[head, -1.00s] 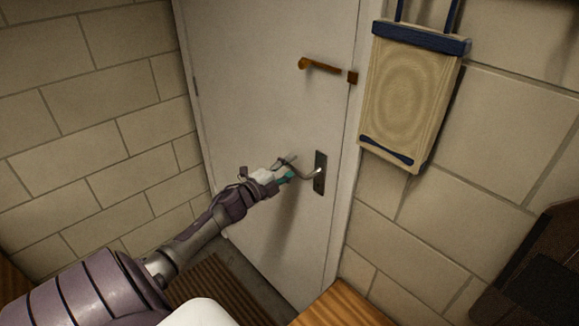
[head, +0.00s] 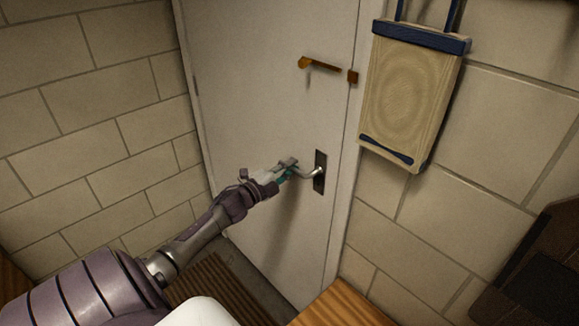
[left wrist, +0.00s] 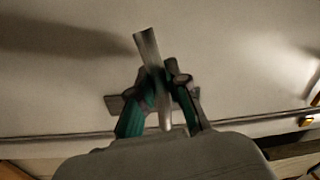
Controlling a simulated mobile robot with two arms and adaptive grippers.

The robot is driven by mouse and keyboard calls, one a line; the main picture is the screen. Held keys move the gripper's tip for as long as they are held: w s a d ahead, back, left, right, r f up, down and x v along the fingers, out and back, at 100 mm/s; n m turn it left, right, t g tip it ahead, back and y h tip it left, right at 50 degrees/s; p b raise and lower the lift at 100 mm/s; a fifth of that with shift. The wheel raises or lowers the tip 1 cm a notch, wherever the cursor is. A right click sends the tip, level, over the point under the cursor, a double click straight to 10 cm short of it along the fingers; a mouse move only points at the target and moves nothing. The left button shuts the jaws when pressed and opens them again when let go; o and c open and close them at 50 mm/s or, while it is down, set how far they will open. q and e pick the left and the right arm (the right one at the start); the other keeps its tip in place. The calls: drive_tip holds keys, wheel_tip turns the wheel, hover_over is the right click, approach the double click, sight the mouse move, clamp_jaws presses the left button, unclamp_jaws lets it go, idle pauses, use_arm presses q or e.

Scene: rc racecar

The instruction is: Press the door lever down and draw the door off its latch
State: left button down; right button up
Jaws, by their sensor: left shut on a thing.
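The white door (head: 265,100) stands in its frame and looks closed. Its metal lever (head: 309,173) comes out of a dark backplate (head: 320,172) near the door's right edge and points left. My left gripper (head: 288,170) is shut on the lever's free part. In the left wrist view the lever (left wrist: 147,50) runs between the two teal-padded fingers (left wrist: 160,98), and the backplate shows partly behind them. The lever looks about level in the head view. My right gripper is in neither view.
An orange-brown latch bar (head: 322,66) sits on the door above the lever. A framed board with blue ends (head: 412,95) hangs on the wall right of the door. A wooden surface (head: 340,306) lies below the door's right side, and a slatted mat (head: 215,285) is on the floor.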

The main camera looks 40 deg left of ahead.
sight(305, 169)
use_arm(q)
drive_tip(key=f+n, duration=0.1)
drive_tip(key=n, duration=0.1)
drive_tip(key=f+n, duration=0.1)
drive_tip(key=shift+d+n, duration=0.2)
drive_tip(key=shift+n, duration=0.2)
drive_tip(key=shift+d+f+n+y+p, duration=0.25)
drive_tip(key=shift+f+n, duration=0.15)
drive_tip(key=shift+n, duration=0.45)
drive_tip(key=shift+d+f+n+y+p, duration=0.2)
drive_tip(key=shift+f+n, duration=0.15)
drive_tip(key=shift+n, duration=0.5)
drive_tip(key=s+a+m+h, duration=0.1)
drive_tip(key=s+a+h, duration=0.2)
drive_tip(key=s, duration=1)
drive_tip(key=s+a+m+g+h, duration=0.1)
drive_tip(key=s+a+m+h, duration=0.1)
drive_tip(key=s+a, duration=0.6)
drive_tip(key=s+h+p, duration=0.1)
drive_tip(key=s, duration=0.5)
drive_tip(key=shift+s+a+m, duration=0.15)
drive_tip(key=shift+s+m, duration=0.05)
drive_tip(key=shift+m, duration=0.1)
drive_tip(key=shift+w, duration=0.1)
